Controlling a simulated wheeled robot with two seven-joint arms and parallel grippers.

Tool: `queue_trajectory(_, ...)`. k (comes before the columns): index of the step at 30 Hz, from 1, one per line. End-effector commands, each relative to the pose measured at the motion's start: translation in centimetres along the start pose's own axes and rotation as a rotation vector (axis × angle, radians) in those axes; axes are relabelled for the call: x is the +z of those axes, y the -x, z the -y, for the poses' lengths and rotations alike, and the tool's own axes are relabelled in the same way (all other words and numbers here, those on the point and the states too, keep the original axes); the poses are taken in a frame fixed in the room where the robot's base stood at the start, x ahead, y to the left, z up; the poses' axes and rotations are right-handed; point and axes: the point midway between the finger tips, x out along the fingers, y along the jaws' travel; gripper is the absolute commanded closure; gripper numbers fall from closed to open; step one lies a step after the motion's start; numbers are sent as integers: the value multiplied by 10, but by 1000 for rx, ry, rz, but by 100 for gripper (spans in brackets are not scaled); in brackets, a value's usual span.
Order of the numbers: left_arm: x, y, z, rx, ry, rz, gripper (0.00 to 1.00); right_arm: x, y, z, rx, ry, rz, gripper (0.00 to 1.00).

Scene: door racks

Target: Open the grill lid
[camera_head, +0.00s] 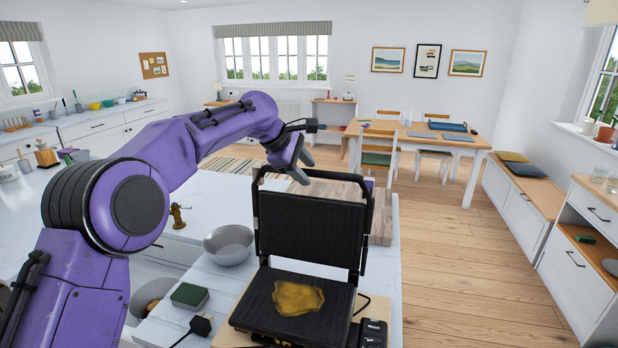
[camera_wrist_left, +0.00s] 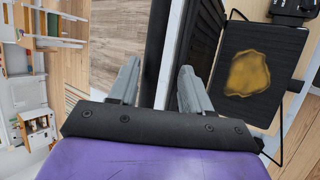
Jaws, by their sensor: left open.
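The grill's dark ribbed lid (camera_head: 308,228) stands raised, close to upright, at the back of the lower plate (camera_head: 270,300). A brownish-yellow patch (camera_head: 297,297) lies on that plate; the patch also shows in the wrist view (camera_wrist_left: 247,73). My left gripper (camera_head: 298,163) is at the lid's top edge, beside the upper end of its frame. In the wrist view my left gripper (camera_wrist_left: 158,84) is open, and a dark bar of the lid (camera_wrist_left: 158,45) passes between the fingers; I cannot tell whether they touch it. My right gripper is not in view.
A wooden board (camera_head: 380,215) lies behind the lid. A grey bowl (camera_head: 229,244), a green sponge (camera_head: 189,295) and a black plug (camera_head: 200,326) are left of the grill. The counter ends right of the grill, with open floor (camera_head: 450,270) beyond.

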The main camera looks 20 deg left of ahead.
Motion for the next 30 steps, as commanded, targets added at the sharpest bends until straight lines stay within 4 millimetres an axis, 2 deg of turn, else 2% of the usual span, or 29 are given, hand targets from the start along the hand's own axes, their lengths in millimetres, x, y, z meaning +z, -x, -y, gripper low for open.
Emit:
queue_trajectory(3, -2, 30, 0, 4, 0, 1, 52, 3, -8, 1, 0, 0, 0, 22)
queue_trajectory(6, -2, 51, 1, 2, 0, 0, 52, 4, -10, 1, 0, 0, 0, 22)
queue_trajectory(10, -2, 69, 0, -1, 2, 0, 52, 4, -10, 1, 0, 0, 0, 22)
queue_trajectory(15, -2, 75, 0, -3, 1, 0, 52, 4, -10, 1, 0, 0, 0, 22)
queue_trajectory(30, 1, 72, -1, -4, -2, 2, 52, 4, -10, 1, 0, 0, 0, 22)
